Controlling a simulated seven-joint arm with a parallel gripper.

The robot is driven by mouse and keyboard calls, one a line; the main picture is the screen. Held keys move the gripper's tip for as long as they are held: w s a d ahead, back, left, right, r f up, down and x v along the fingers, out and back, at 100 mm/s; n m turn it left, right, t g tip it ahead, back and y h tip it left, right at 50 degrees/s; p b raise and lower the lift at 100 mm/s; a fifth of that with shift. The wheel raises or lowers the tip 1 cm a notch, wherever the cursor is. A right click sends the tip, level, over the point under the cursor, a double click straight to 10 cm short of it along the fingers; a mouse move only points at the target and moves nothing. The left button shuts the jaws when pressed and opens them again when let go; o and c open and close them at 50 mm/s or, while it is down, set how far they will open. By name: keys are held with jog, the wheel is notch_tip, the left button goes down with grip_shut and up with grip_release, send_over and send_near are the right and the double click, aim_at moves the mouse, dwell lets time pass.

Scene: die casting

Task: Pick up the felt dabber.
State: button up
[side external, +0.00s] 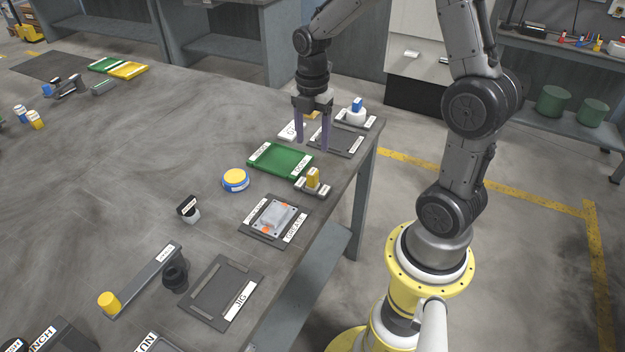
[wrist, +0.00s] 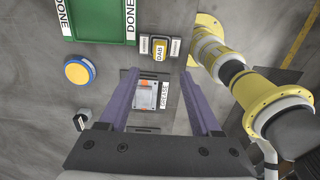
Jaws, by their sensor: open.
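The felt dabber (side external: 313,178) shows as a small upright yellow block in a dark holder with white labels near the table's right edge. In the wrist view the yellow dabber (wrist: 160,48), labelled DAB, stands in its holder (wrist: 145,45) beyond the fingertips, near the top of the picture. My gripper (side external: 312,146) is open and empty, its purple fingers pointing down. In the side view it hangs above the back part of the work row, behind the dabber. My gripper (wrist: 160,80) also shows in the wrist view, fingers wide apart.
A green DONE tray (side external: 260,165) lies beside the dabber's holder. A dark GREASE plate (side external: 258,232) holds a grey metal part (side external: 277,216) with orange marks. A blue-and-yellow round tin (side external: 235,180) is to the left. A JIG plate (side external: 211,305) lies nearer the camera.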

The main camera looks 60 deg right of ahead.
aim_at(312, 171)
notch_tip(312, 171, down, 7)
jog(key=shift+f, duration=0.15)
jog(key=shift+d+f, duration=0.15)
jog(key=shift+f, duration=2.45)
grip_shut()
